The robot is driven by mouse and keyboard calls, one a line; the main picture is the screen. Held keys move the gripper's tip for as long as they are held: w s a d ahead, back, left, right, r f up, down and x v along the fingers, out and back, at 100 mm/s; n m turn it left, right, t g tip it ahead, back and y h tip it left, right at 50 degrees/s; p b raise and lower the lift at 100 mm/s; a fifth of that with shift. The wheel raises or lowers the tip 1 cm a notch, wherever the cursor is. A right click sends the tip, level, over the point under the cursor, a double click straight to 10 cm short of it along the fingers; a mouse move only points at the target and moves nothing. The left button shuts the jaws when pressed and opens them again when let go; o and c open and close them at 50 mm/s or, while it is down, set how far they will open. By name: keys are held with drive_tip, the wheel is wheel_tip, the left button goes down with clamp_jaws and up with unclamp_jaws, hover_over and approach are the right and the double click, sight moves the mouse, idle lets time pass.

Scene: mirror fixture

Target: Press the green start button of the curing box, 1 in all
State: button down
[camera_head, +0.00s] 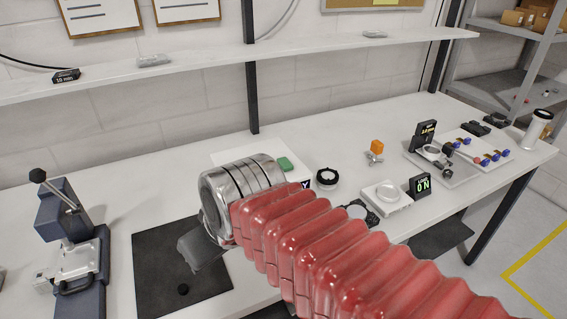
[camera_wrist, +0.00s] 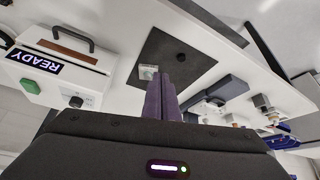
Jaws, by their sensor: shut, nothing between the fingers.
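The curing box is white and stands behind my wrist in the head view (camera_head: 230,157). It also shows at the left of the wrist view (camera_wrist: 100,62), with a dark handle and a display reading READY (camera_wrist: 33,61). Its green start button (camera_wrist: 30,87) is on that box near the display; in the head view the button (camera_head: 285,164) shows just past my metal wrist. My gripper (camera_wrist: 162,82) is shut and empty, its fingers over the black mat, to the right of the box and apart from the button. In the head view my wrist hides much of the box.
A black mat (camera_head: 150,250) with a small knob lies below my gripper. A blue lever press (camera_head: 65,225) stands left. A scale (camera_head: 388,196), a black ring (camera_head: 327,178), an orange-topped item (camera_head: 376,147) and a tray (camera_head: 445,172) stand right. A shelf (camera_head: 200,66) runs above the bench.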

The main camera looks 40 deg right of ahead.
drive_tip(key=w+d+r+n, duration=0.2)
drive_tip(key=w+d+r, duration=0.1)
drive_tip(key=w+d, duration=0.25)
wheel_tip(320, 180, up, 7)
drive_tip(key=n+t, duration=0.4)
drive_tip(key=n, duration=0.1)
hover_over(288, 164)
drive_tip(key=shift+r+h, duration=0.15)
drive_tip(key=shift+h, duration=0.25)
drive_tip(key=shift+f, duration=4.4)
drive_tip(key=shift+f, duration=0.15)
drive_tip(key=shift+f, duration=0.25)
